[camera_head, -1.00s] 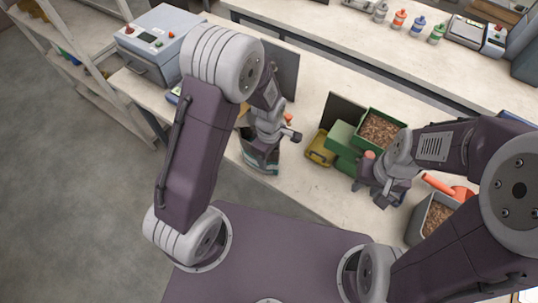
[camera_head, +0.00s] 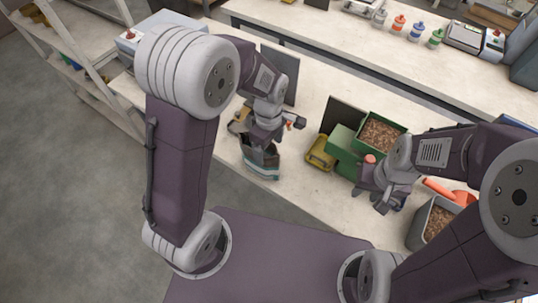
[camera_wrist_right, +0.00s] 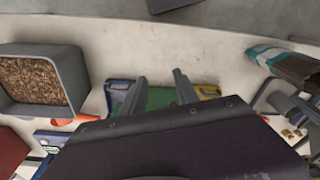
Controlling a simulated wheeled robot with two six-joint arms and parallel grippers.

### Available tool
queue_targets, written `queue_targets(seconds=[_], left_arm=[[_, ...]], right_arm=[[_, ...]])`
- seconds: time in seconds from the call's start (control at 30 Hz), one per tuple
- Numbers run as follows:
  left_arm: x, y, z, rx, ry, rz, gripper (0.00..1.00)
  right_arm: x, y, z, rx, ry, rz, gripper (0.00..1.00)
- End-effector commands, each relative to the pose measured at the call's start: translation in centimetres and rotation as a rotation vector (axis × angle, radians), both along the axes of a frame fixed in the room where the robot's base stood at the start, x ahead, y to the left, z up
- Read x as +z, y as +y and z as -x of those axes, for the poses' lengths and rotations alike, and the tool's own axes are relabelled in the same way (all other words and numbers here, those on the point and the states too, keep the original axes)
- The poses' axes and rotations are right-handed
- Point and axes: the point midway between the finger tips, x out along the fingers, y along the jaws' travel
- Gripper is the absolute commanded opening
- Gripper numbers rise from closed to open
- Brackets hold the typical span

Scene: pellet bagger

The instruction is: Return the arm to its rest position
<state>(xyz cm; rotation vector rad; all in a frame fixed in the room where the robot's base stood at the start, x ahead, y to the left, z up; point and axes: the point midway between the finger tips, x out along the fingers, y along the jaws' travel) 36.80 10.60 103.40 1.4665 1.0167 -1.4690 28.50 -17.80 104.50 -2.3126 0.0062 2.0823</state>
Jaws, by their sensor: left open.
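My left gripper (camera_head: 263,138) is open, low over the near edge of the bench just behind a dark bag with a teal stripe (camera_head: 262,164). I cannot tell whether its fingers touch the bag. The bag stands at the bench edge and shows in the right wrist view (camera_wrist_right: 290,66) at the upper right. My right gripper (camera_head: 382,188) is beside the green machine (camera_head: 342,140). In the right wrist view its two fingers (camera_wrist_right: 160,88) are apart with nothing between them, above green and yellow parts.
A grey bin of brown pellets (camera_head: 417,228) with an orange scoop (camera_head: 438,186) stands right of my right gripper. A green hopper (camera_head: 372,117) holds pellets. A dark upright panel (camera_head: 283,78) stands behind my left gripper. The back bench (camera_head: 340,45) carries several small bottles.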

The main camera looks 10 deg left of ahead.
Motion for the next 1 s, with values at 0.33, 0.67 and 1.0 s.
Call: queue_targets(seconds=[0.33,0.67,1.0], left_arm=[[0.8,0.0,0.0,0.0,0.001,0.0,0.81],[3.2,5.6,3.2,-0.009,-0.063,0.011,0.81],[1.1,7.3,8.9,-0.981,-0.089,-0.029,0.81]], right_arm=[[0.0,0.0,0.0,0.0,0.0,0.0,0.36],[0.0,0.0,0.0,0.0,0.0,0.0,0.36],[0.0,0.0,0.0,0.0,0.0,0.0,0.36]])
